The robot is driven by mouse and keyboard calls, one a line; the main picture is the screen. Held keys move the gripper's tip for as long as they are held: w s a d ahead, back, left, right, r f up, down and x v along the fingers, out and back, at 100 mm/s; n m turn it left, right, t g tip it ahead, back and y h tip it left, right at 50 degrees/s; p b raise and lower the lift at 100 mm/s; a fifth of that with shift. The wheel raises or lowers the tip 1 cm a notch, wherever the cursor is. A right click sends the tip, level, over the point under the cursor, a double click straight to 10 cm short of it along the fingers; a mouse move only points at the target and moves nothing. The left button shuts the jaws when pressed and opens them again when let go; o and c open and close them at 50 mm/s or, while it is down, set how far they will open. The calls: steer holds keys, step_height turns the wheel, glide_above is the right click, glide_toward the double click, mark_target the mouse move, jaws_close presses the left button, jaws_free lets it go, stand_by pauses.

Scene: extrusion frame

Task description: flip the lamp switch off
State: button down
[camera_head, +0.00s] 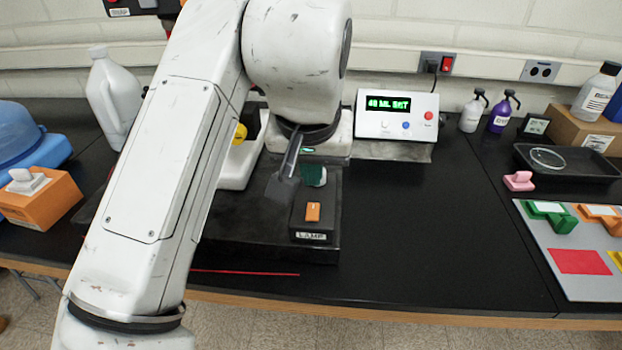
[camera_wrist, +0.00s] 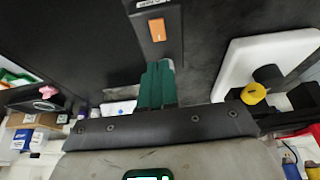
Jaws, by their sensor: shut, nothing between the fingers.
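The lamp switch is an orange rocker (camera_head: 313,211) on a black box labelled LAMP (camera_head: 312,237), near the front right of a black platform. In the wrist view the orange switch (camera_wrist: 157,30) sits at the top, just beyond the fingertips. My gripper (camera_head: 313,178) has green fingers that are shut and empty, a little behind the switch in the head view. The fingers also show in the wrist view (camera_wrist: 157,84), pointing toward the switch with a gap in the picture. Whether they touch the box cannot be told. My arm covers the left part of the platform.
A white device with a green display (camera_head: 397,116) stands at the back. The bench right of the platform is clear up to a grey board (camera_head: 560,235) with coloured pieces.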

steer(key=v, duration=0.6)
steer(key=shift+s+r, duration=0.15)
steer(key=shift+s, duration=0.35)
